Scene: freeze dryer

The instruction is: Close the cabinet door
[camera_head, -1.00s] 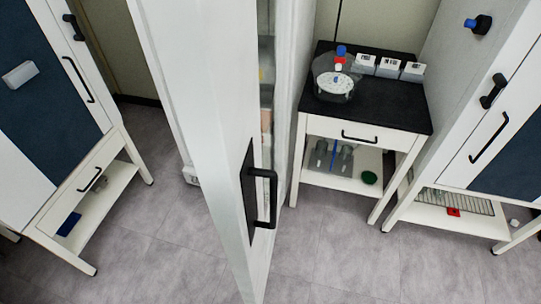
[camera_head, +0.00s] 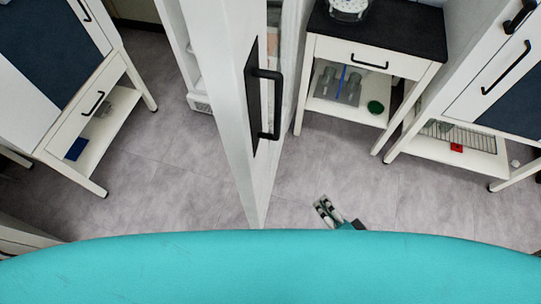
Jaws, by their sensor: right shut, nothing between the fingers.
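The cabinet door (camera_head: 232,110) is a tall white panel, swung open and seen nearly edge-on in the middle of the head view. Its black handle (camera_head: 269,105) sits on a dark plate on the right-facing side. Part of the cabinet's inside with shelves shows behind the door. My right gripper (camera_head: 322,208) is low in the view, right of the door's bottom end and below the handle. It is shut and empty, apart from the door in the picture. My left gripper is not in view.
A black-topped table (camera_head: 405,38) with a drawer and lower shelf stands right of the door. White cabinets on legs stand at the left (camera_head: 75,130) and right (camera_head: 500,75). Grey floor (camera_head: 185,180) is clear around the door. My turquoise body part fills the bottom.

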